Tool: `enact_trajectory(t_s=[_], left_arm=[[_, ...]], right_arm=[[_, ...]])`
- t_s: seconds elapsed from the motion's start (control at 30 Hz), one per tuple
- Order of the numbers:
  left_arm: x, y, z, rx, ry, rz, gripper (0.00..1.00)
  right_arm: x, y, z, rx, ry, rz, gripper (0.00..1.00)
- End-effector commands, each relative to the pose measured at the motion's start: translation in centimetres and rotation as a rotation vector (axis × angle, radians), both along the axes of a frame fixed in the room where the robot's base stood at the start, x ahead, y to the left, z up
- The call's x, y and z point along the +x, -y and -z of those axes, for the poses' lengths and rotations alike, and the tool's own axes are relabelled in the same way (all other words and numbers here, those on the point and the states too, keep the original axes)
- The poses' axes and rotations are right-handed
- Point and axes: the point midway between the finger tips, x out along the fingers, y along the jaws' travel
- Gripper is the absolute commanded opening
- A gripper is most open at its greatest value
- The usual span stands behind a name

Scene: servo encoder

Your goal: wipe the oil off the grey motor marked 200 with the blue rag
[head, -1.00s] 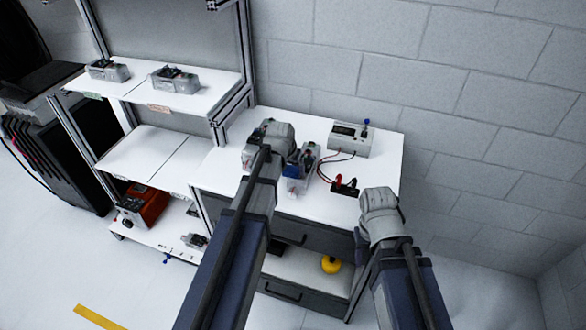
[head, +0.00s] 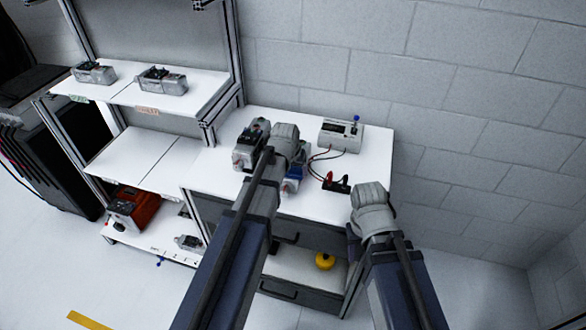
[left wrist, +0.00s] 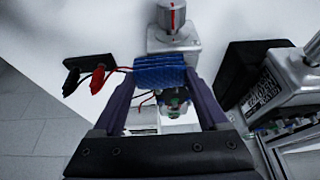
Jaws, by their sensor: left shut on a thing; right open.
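The blue rag (left wrist: 160,70) is pinched between the fingers of my left gripper (left wrist: 160,85) in the left wrist view. It also shows in the head view (head: 294,173). A grey motor (left wrist: 177,40) with a red-marked shaft is just behind the rag; whether they touch is unclear. I cannot read 200 on either. My right gripper (head: 370,212) is open, off the bench's front right; its fingers are mostly hidden.
A tester box (head: 341,135) with a blue-tipped lever stands at the back of the white bench (head: 225,183). Its leads run to red and black clips (head: 336,183). Shelves with motors (head: 162,80) stand left. A yellow object (head: 325,261) lies below.

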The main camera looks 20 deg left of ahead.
Motion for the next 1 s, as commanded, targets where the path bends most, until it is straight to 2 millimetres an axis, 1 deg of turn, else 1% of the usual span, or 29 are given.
enact_trajectory(t_s=[0.17,0.67,0.77,1.0], left_arm=[[0.0,0.0,-1.2,0.000,0.000,0.000,0.32],[0.0,0.0,-5.9,0.000,0.000,0.000,0.32],[0.0,0.0,-6.2,0.000,0.000,0.000,0.32],[0.0,0.0,-6.0,0.000,0.000,0.000,0.32]], right_arm=[[0.0,0.0,-1.1,0.000,0.000,0.000,0.50],[0.0,0.0,-5.9,0.000,0.000,0.000,0.50],[0.0,0.0,-6.2,0.000,0.000,0.000,0.50],[0.0,0.0,-6.0,0.000,0.000,0.000,0.50]])
